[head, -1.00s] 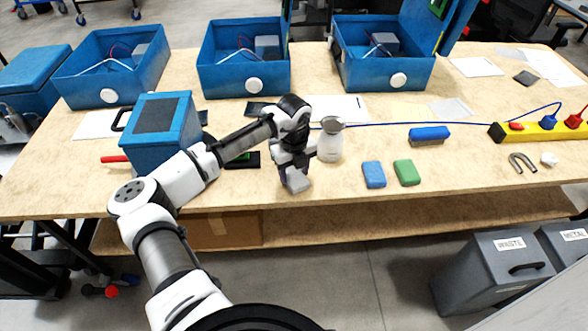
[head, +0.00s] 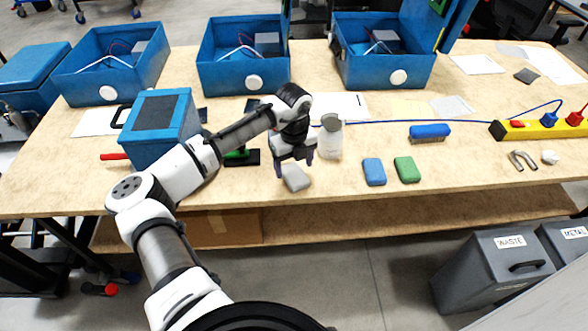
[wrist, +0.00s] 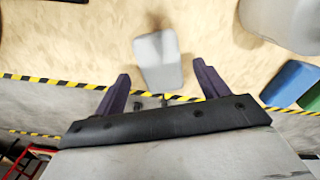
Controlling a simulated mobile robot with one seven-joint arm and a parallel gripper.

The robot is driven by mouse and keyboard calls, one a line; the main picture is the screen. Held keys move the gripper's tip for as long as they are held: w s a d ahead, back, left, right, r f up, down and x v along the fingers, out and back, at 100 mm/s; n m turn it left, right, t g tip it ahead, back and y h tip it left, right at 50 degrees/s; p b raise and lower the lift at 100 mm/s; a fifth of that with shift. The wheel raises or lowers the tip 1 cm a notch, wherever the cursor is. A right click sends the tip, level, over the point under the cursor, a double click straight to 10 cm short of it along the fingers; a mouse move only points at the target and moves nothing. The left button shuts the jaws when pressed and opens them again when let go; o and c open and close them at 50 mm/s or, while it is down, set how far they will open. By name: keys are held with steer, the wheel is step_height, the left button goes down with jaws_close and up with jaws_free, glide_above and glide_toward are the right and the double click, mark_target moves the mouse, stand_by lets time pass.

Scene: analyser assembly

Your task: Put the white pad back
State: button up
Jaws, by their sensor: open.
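The white pad (head: 296,179) is a pale grey-white block at the front edge of the table, left of the blue pad (head: 374,172) and green pad (head: 407,169). It appears to rest on the tabletop. My gripper (head: 294,166) is just above and behind it, with its dark fingers spread apart. In the wrist view, the white pad (wrist: 157,50) shows ahead of the open fingers of my gripper (wrist: 161,69), with a gap on each side. The blue pad (wrist: 289,83) also shows there at the right edge.
A pale jar (head: 331,138) stands close to the right of my gripper. A blue box (head: 160,130) stands to its left. A blue brush (head: 429,132) lies further right. Blue open cases (head: 243,72) line the back. The table's front edge (head: 340,197) is close to the pad.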

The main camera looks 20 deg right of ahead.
mark_target(294, 173)
step_height(294, 173, up, 10)
steer(key=b, duration=0.1)
steer(key=shift+b, duration=0.35)
